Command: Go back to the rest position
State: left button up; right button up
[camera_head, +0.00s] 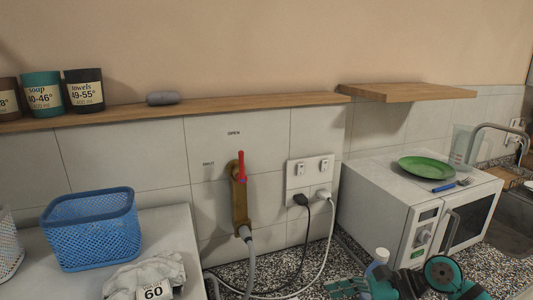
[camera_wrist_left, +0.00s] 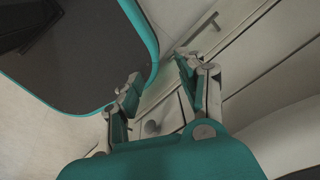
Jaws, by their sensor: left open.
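My left gripper (camera_wrist_left: 158,82) shows in the left wrist view with its two teal-padded fingers apart and nothing between them. It hangs beside a dark panel with a teal rim and in front of pale cabinet fronts. In the head view no left arm shows. A teal and dark arm of mine (camera_head: 405,284) comes in at the bottom right, in front of the microwave and over the speckled counter. Its teal end (camera_head: 345,288) is partly cut off by the frame edge, so its jaws cannot be read.
A blue basket (camera_head: 93,230) and a pale cloth tagged 60 (camera_head: 146,273) are on a white top at left. The microwave (camera_head: 407,219) carries a green plate (camera_head: 425,167). A tap with red lever (camera_head: 240,168) is on the wall. A wooden shelf (camera_head: 230,104) holds several pots.

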jog(key=a+r+m+t+y, duration=0.4)
jog(key=a+r+m+y, duration=0.1)
jog(key=a, duration=0.1)
notch_tip(320, 180, up, 5)
jog(key=w+d+m+t+h, duration=0.2)
jog(key=m+t, duration=0.8)
jog(key=m, duration=0.3)
jog(key=s+d+f+m+g+h, duration=0.1)
jog(key=s+d+f+m+h, duration=0.2)
jog(key=d+f+m+h, duration=0.65)
jog(key=s+d+f+m+g+h, duration=0.1)
jog(key=s+d+f+m+h, duration=0.3)
jog(key=m, duration=1)
jog(key=s+a+f+m+g, duration=0.2)
jog(key=s+f+m+g, duration=0.25)
jog(key=s+f, duration=0.4)
jog(key=s+a+f+m+g, duration=0.3)
jog(key=s+f+g, duration=0.25)
jog(key=s, duration=0.55)
notch_tip(320, 180, down, 26)
jog(key=s+g, duration=0.3)
jog(key=s+d+f, duration=0.2)
jog(key=s+f, duration=1.3)
jog(key=shift+d+f+g+h, duration=0.3)
jog(key=shift+h, duration=0.15)
jog(key=shift+s+d+f, duration=0.1)
jog(key=shift+s+f, duration=0.05)
jog(key=shift+s, duration=0.35)
jog(key=shift+c, duration=0.4)
